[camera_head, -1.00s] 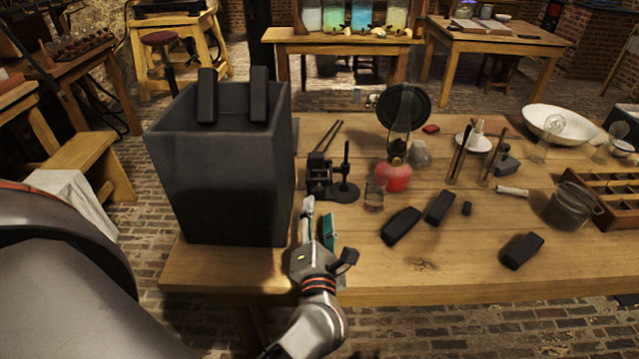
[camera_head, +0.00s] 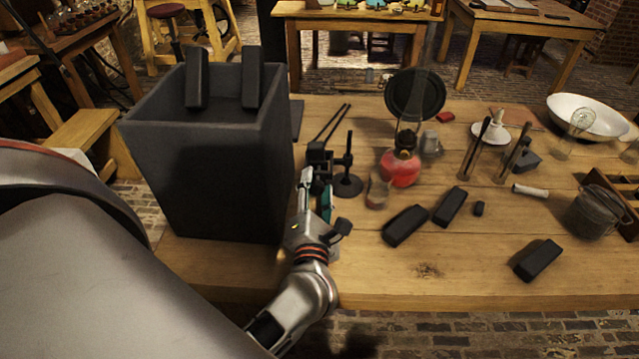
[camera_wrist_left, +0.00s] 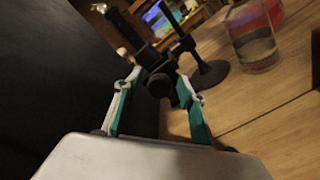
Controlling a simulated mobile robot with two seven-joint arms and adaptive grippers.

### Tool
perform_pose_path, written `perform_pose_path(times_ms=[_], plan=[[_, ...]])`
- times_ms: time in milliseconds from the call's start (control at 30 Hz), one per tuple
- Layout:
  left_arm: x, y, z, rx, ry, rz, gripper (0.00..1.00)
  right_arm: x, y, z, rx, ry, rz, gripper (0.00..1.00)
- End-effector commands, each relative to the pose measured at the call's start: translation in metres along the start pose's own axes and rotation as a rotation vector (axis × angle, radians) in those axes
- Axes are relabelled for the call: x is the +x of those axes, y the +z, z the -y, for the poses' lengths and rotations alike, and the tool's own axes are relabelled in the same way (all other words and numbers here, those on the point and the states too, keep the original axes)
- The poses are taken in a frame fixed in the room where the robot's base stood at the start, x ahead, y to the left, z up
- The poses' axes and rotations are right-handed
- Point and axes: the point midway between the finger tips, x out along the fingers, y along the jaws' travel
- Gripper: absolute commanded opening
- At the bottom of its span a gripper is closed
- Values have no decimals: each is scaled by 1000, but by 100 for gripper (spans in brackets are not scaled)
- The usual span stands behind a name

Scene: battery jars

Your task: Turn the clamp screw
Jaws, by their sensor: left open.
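A small black clamp (camera_head: 318,160) stands on the wooden table, beside the right side of the big dark grey jar (camera_head: 200,165). The clamp screw (camera_wrist_left: 161,84) seems to be the dark knob at its near end in the left wrist view. My left gripper (camera_head: 316,186) is open just in front of the clamp. In the left wrist view its two fingers (camera_wrist_left: 160,100) lie on either side of the dark knob, with gaps showing; I cannot tell whether either touches it. In the head view the gripper hides the near end of the clamp. My right gripper is not in view.
A black stand with a round base (camera_head: 348,185) is close right of the clamp. A glass tumbler (camera_head: 378,192) and a red oil lamp (camera_head: 400,168) stand further right. Black blocks (camera_head: 405,226) lie on the table. The front middle of the table is clear.

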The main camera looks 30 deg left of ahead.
Motion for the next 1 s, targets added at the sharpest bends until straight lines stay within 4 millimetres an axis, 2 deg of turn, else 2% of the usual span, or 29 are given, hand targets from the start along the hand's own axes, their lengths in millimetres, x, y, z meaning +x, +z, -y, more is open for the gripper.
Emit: perform_pose_path(times_ms=[67, 100, 233, 667, 1000], plan=[[0, 0, 0, 0, 0, 0, 40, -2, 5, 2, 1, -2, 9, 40], [0, 0, 0, 0, 0, 0, 35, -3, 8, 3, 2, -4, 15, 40], [0, 0, 0, 0, 0, 0, 1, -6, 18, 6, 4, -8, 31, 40], [0, -1, 0, -55, 1, -1, 1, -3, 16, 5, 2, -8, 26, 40], [0, -1, 1, -298, 1, 0, 1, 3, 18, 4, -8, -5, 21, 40]])
